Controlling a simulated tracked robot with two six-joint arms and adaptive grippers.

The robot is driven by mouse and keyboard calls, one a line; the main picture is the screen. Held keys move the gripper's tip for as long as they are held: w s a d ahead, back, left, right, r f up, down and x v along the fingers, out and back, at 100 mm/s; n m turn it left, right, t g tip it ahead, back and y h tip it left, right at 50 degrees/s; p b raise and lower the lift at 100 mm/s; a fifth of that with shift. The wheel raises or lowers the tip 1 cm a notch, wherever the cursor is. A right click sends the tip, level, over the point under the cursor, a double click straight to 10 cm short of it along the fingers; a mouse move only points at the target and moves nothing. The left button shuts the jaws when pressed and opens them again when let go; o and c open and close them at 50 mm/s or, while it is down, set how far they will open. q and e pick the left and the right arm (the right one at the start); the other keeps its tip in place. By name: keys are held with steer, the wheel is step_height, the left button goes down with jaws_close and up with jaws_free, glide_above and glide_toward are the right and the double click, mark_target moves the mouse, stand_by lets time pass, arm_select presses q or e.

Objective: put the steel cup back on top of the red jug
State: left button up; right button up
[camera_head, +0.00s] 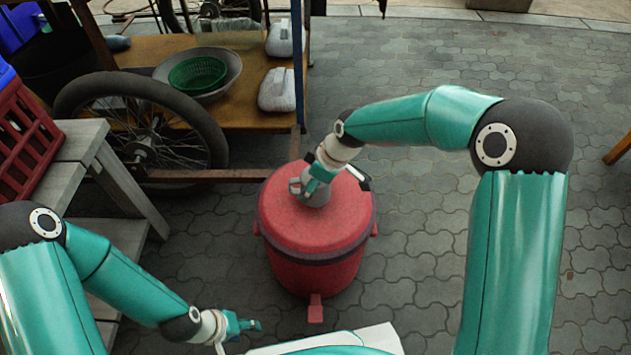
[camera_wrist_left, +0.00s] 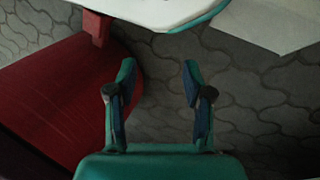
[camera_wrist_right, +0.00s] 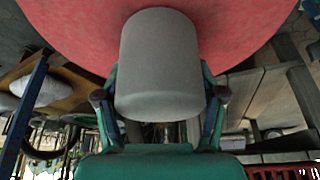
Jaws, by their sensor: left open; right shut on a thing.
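The red jug (camera_head: 316,240) stands on the paving in the middle of the head view, its round red lid facing up. The steel cup (camera_head: 317,190) is at the lid, between the fingers of my right gripper (camera_head: 335,177), which is shut on it. In the right wrist view the grey cup (camera_wrist_right: 158,65) sits between the fingers, with the red lid (camera_wrist_right: 230,35) right behind it. Whether the cup touches the lid I cannot tell. My left gripper (camera_head: 245,326) is open and empty, low and left of the jug; its spread fingers show in the left wrist view (camera_wrist_left: 160,85).
A cart with a wooden deck (camera_head: 235,125) stands behind left, holding a metal bowl with a green basket (camera_head: 197,75) and white containers (camera_head: 277,90). A spoked wheel (camera_head: 150,135) and a grey bench (camera_head: 75,150) are at left. Paving right of the jug is clear.

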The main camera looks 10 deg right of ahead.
steer(key=shift+f, duration=0.4)
steer(key=o, duration=1.3)
steer(key=shift+o, duration=0.2)
steer(key=shift+o, duration=0.2)
steer(key=shift+r, duration=0.1)
step_height(320, 180, up, 11)
steer(key=p, duration=0.8)
steer(key=shift+w, duration=0.1)
